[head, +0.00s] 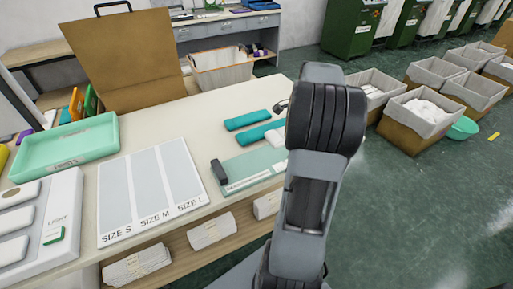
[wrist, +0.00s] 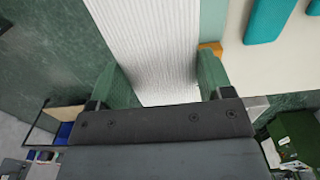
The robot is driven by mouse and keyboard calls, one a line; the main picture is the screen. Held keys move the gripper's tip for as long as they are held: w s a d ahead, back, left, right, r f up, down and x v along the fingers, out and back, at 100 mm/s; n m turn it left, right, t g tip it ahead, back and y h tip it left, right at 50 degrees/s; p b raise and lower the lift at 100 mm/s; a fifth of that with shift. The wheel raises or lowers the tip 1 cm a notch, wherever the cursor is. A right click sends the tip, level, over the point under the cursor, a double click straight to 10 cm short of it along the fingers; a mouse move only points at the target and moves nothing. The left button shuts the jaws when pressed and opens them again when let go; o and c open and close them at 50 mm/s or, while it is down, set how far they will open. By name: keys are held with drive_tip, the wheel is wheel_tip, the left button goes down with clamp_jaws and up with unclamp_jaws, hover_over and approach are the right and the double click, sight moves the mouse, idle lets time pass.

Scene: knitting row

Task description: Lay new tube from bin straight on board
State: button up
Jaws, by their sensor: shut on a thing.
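My gripper (wrist: 161,72) is shut on a white ribbed tube (wrist: 146,35), with one green finger on each side of it. The tube runs away from the fingers to the top of the wrist view. A strip of pale mint board (wrist: 213,20) shows to the tube's right, and green floor shows to its left. In the head view the board (head: 236,172) lies on the table with a dark block (head: 219,171) at its left end. My arm hides the gripper and most of the tube there. I cannot tell whether the tube touches the board.
Two teal tubes (head: 247,120) lie behind the board. A size chart (head: 150,192) and a mint tray (head: 62,150) are to the left on the table (head: 190,125). Lined crates (head: 412,112) stand on the floor at right. A pale basket (head: 221,76) stands behind the table.

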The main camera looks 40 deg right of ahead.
drive_tip(key=w+a+f, duration=0.4)
drive_tip(key=w+a, duration=0.1)
drive_tip(key=a, duration=0.3)
hover_over(260, 159)
drive_tip(key=d, duration=0.1)
drive_tip(key=f, duration=0.3)
drive_tip(key=f+p, duration=0.1)
drive_tip(key=shift+s+d+f, duration=0.1)
drive_tip(key=shift+s+f, duration=0.1)
drive_tip(key=shift+s, duration=0.2)
drive_tip(key=shift+w+a+f, duration=0.15)
drive_tip(key=shift+a+f, duration=0.05)
drive_tip(key=shift+f, duration=0.1)
drive_tip(key=f, duration=0.2)
drive_tip(key=shift+w+a+f, duration=0.15)
drive_tip(key=shift+a+f, duration=0.25)
drive_tip(key=shift+f, duration=0.6)
drive_tip(key=o, duration=0.4)
drive_tip(key=shift+f, duration=0.15)
drive_tip(key=o, duration=0.5)
